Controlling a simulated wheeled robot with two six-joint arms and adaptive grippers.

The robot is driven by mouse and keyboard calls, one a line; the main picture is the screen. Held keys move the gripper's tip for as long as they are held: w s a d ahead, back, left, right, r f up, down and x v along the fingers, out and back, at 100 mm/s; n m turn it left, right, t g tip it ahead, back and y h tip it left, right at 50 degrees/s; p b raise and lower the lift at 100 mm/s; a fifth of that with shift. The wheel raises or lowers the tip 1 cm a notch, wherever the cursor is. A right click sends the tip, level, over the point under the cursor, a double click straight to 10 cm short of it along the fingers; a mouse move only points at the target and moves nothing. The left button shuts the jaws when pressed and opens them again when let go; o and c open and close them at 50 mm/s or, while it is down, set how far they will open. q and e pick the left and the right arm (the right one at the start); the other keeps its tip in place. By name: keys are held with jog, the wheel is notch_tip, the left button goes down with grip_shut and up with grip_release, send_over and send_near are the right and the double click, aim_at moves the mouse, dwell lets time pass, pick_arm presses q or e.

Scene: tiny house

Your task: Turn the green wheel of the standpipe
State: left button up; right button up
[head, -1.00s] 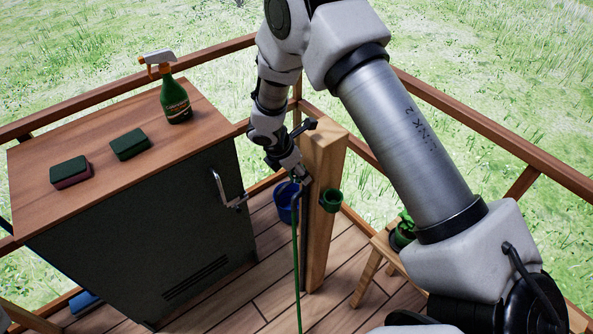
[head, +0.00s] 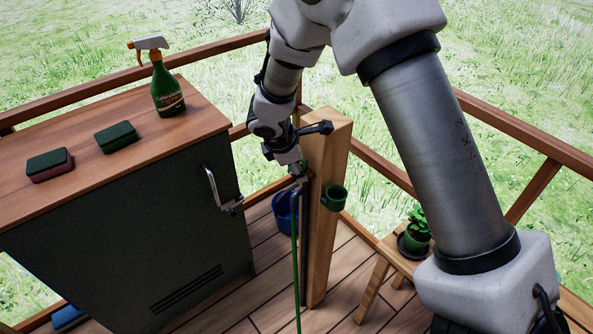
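The standpipe is a wooden post (head: 330,215) standing on the deck, with a green hose (head: 296,265) hanging down in front of its left side. My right arm reaches in from the right and over the post. My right gripper (head: 298,171) points down at the upper left side of the post, close to the top of the hose. The green wheel cannot be made out clearly; the gripper and wrist cover that spot. Whether the fingers touch or grip it is too small to tell. My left gripper is out of view.
A green cup (head: 334,199) is fixed to the post's right side. A dark cabinet (head: 130,235) with a wooden top holds a spray bottle (head: 167,92) and two sponges (head: 117,137). A potted plant (head: 416,232) sits on a stool. Railings surround the deck.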

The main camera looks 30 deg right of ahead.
dwell(0.4)
jog(key=o, duration=1.2)
jog(key=v, duration=1.2)
